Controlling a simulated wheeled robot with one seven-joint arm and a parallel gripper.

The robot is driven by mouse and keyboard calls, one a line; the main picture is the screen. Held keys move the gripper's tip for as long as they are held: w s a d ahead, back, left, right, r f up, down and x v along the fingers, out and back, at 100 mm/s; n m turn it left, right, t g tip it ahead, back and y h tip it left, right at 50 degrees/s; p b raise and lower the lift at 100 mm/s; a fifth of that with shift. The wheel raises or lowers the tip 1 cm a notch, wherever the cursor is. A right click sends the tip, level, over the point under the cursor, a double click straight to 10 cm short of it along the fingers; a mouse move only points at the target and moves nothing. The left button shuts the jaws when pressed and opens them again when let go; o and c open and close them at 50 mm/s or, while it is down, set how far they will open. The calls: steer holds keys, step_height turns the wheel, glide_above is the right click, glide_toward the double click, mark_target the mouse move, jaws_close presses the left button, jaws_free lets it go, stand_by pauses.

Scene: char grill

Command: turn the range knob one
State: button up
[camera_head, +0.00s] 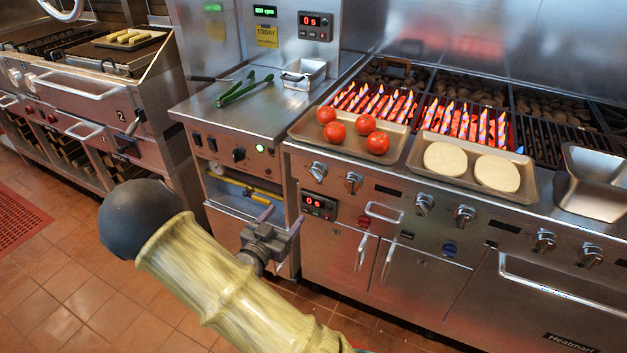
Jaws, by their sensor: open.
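Several metal range knobs line the front panel of the char grill; the leftmost knob (318,171) and a second knob (353,182) sit below the tomato tray. A middle pair shows a third knob (424,204) and another knob (464,215). Two more sit at the right. I cannot tell which one is called one. My gripper (283,217) is open and empty, in front of the lower left cabinet, below and left of the leftmost knob, apart from it. My arm covers part of the lower cabinet.
A tray with tomatoes (378,143) and a tray with two pale round patties (445,160) overhang the front edge above the knobs. Flames burn on the grill (465,124) behind. Door handles (361,252) jut out below.

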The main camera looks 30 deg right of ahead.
mark_target(314, 178)
steer(key=x, duration=1.7)
steer(key=shift+w+d, duration=0.15)
steer(key=shift+w, duration=0.05)
steer(key=c, duration=1)
